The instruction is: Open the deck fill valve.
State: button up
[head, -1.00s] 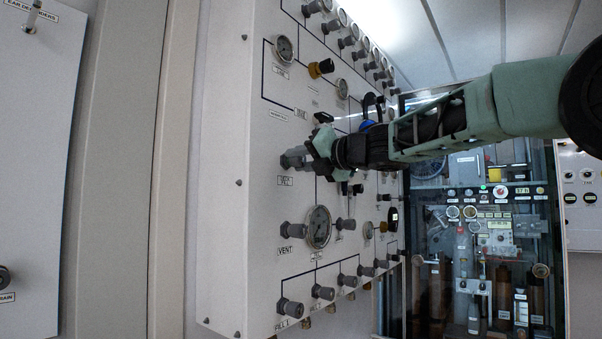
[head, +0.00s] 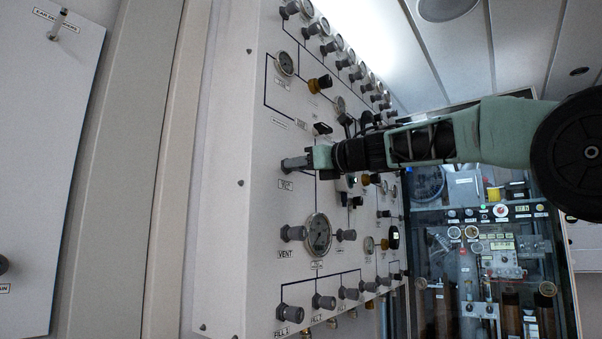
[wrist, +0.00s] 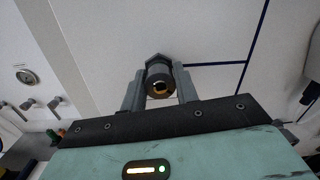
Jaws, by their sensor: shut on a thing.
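A grey valve knob (head: 292,164) sticks out of the white panel (head: 262,205) at left of centre in the head view, above a small label too blurred to read surely. My gripper (head: 307,160) is shut on this knob, reaching in from the right. In the wrist view the knob (wrist: 159,80) shows a dark round end with a brass centre. It sits between the two grey fingers of my gripper (wrist: 160,73), one on each side. I cannot tell from the label whether this is the deck fill valve.
A gauge (head: 318,235) sits below with the VENT knob (head: 291,233) beside it. A row of fill knobs (head: 290,312) runs along the panel's bottom. Black-and-brown knobs (head: 320,83) and a gauge (head: 285,64) lie above. A cabinet (head: 490,230) stands behind at right.

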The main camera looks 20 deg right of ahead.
jog(key=shift+a+f+n+b, duration=0.1)
jog(key=shift+f+n+b, duration=0.1)
jog(key=shift+n+b, duration=0.35)
jog(key=shift+n, duration=0.35)
jog(key=o, duration=1)
jog(key=shift+r, duration=0.1)
jog(key=shift+c, duration=0.2)
jog(key=b+v, duration=0.2)
jog(key=v, duration=1.5)
jog(key=shift+s, duration=0.15)
